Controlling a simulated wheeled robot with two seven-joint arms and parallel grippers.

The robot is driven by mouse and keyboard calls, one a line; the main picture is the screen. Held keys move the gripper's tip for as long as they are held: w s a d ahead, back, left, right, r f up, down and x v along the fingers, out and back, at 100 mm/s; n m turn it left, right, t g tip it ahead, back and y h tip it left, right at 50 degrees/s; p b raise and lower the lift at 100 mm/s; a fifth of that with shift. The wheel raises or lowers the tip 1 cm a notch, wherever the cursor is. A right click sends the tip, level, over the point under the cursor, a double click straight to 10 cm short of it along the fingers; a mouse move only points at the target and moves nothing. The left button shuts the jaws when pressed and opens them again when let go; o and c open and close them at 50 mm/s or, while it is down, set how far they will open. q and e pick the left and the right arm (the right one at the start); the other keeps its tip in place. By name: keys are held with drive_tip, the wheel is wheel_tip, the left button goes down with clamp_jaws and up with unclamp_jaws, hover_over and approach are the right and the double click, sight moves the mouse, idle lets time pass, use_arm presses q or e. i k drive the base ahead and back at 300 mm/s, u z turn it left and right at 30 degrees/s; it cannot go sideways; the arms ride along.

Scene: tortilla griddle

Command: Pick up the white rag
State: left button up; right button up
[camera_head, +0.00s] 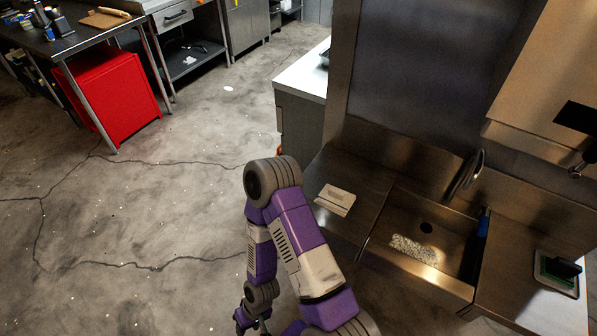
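A small whitish folded piece (335,198), which looks like the white rag, lies flat on the steel drainboard left of the sink. One purple and white arm of mine, seemingly the right, rises from the bottom edge and bends at a grey elbow. Its forearm hangs down to my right gripper (254,324) at the bottom edge, over the floor, left of and well apart from the whitish piece. The gripper is small and partly cut off, so whether it is open cannot be told. My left gripper is out of view.
The steel sink (452,236) has a pale speckled patch in its basin; I cannot tell what it is. A green and black item (558,272) sits on the right drainboard. A white-topped counter (302,76) stands behind. A red cabinet (112,92) is far left. Floor on the left is clear.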

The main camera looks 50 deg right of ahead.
sight(338, 200)
drive_tip(key=i, duration=0.3)
drive_tip(key=z, duration=2.9)
